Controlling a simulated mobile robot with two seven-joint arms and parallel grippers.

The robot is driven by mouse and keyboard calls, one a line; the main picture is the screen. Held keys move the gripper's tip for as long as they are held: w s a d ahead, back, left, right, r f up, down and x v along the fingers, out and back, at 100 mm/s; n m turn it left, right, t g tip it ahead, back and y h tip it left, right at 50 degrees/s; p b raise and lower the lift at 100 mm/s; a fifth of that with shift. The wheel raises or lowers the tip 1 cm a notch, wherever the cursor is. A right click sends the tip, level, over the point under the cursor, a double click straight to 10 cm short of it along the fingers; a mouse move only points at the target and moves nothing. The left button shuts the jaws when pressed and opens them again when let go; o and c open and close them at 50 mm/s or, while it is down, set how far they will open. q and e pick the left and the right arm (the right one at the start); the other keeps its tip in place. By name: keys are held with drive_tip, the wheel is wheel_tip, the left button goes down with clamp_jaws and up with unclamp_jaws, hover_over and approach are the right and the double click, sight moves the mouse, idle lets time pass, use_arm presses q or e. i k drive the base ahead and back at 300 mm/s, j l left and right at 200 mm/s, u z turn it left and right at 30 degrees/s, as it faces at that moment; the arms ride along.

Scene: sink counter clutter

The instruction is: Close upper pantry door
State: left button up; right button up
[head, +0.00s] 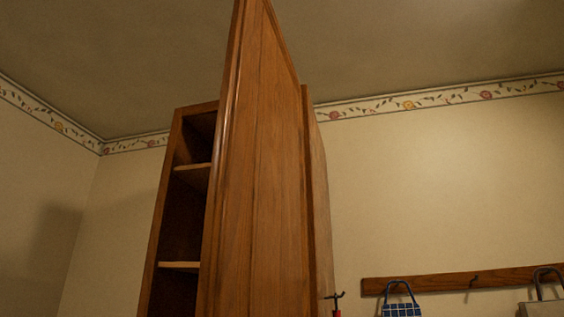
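The upper pantry door (258,170) is a tall brown wooden panel in the middle of the head view. It stands swung open, jutting toward me from the right side of the pantry cabinet (165,210). Left of the door, the dark interior shows with two shelves (180,266). The door hides the right part of the opening, and its lower end is out of the picture. Neither of my grippers is in view.
A wooden hook rail (440,283) runs along the right wall. A blue checked bag (401,309) and a pale bag (542,308) hang from it. A small red-handled object (337,313) shows right of the door. The space left of the cabinet looks clear.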

sight(255, 251)
drive_tip(key=l+z, duration=0.45)
drive_tip(key=l, duration=1.05)
